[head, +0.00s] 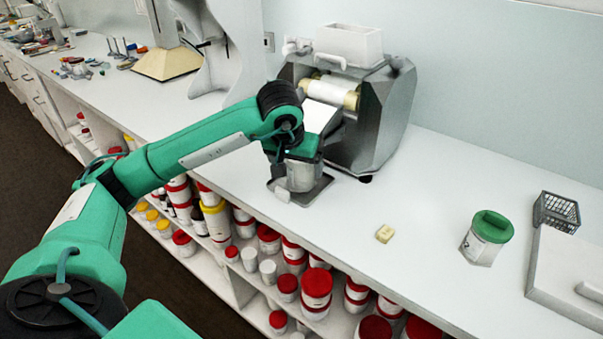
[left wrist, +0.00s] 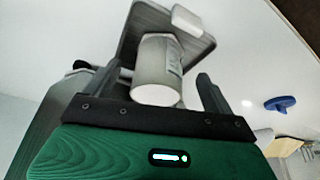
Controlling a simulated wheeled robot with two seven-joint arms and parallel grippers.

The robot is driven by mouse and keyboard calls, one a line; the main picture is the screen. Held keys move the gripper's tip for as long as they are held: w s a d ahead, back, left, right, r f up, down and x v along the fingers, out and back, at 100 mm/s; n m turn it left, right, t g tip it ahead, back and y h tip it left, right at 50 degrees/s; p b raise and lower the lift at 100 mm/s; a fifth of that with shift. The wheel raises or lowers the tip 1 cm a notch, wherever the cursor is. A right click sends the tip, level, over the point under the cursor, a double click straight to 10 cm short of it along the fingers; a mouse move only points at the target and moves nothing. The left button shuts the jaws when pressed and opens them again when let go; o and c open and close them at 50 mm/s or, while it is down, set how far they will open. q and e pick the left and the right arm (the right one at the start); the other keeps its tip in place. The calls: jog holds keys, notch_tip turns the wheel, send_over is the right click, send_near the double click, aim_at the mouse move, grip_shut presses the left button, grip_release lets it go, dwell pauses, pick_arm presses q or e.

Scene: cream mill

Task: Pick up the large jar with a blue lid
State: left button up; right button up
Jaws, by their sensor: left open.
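My left gripper (head: 300,162) is open above a pale grey jar (head: 301,180) on the grey tray of the mill. In the left wrist view the fingers (left wrist: 158,72) stand either side of the jar (left wrist: 154,66), with gaps; its near end is a plain white disc, with no blue on it. A blue lid-like piece with a raised grip (left wrist: 280,103) shows to the right there; I cannot tell whether a jar is beneath it. No blue-lidded jar is plain in the head view. My right gripper is not in view.
The grey mill (head: 385,110) stands close behind the gripper. A green-lidded jar (head: 487,240), a small yellowish block (head: 384,234) and a dark wire basket (head: 557,212) are to the right. The counter between has free room. Shelves below hold several red-lidded jars (head: 316,290).

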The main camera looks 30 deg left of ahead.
aim_at(299, 176)
pick_arm(q)
jog(key=shift+w+f, duration=0.15)
jog(key=shift+f, duration=0.4)
jog(key=x, duration=0.4)
jog(key=shift+f+p, duration=0.1)
jog(key=shift+p, duration=0.25)
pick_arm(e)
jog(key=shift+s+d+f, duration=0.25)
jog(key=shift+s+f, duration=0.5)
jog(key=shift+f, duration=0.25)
pick_arm(q)
jog(key=shift+c, duration=0.2)
jog(key=c, duration=1)
